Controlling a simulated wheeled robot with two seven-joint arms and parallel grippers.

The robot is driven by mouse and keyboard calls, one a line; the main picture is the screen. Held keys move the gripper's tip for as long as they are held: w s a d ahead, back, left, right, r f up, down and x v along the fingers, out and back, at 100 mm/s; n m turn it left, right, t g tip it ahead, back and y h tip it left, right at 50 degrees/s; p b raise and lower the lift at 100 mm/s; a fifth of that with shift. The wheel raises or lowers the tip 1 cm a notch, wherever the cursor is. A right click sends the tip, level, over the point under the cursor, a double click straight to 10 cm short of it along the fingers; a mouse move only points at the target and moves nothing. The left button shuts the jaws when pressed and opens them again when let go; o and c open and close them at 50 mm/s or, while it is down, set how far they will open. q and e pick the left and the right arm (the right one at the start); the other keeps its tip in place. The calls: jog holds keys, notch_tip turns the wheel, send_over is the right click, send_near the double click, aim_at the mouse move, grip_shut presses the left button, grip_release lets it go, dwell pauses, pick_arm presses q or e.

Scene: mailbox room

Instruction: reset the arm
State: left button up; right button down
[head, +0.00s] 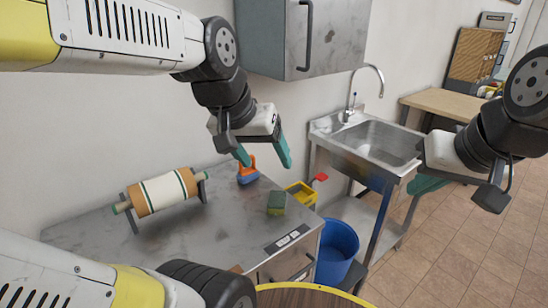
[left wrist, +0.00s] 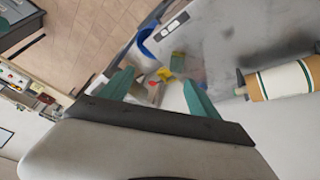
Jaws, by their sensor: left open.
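My left gripper (head: 264,158) hangs in the air above the back of the grey metal counter (head: 190,240). Its two teal fingers are apart with nothing between them. In the left wrist view its fingers (left wrist: 158,80) are also spread, with the counter items some way beyond. My right gripper (head: 428,185) is at the right of the head view, in front of the sink. One teal finger shows clearly; the other is hidden, so its opening is unclear. I see no held object there.
On the counter are a paper roll on a stand (head: 165,192), an orange and blue item (head: 247,175), a green sponge (head: 276,203) and a yellow container (head: 301,193). A blue bucket (head: 336,250) stands below. A sink (head: 375,140) and wall cabinet (head: 340,40) are behind.

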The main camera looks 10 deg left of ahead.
pick_arm(q)
jog(key=s, duration=0.2)
jog(key=shift+s+d+t, duration=0.15)
jog(key=shift+s+t, duration=0.15)
dwell(1.1)
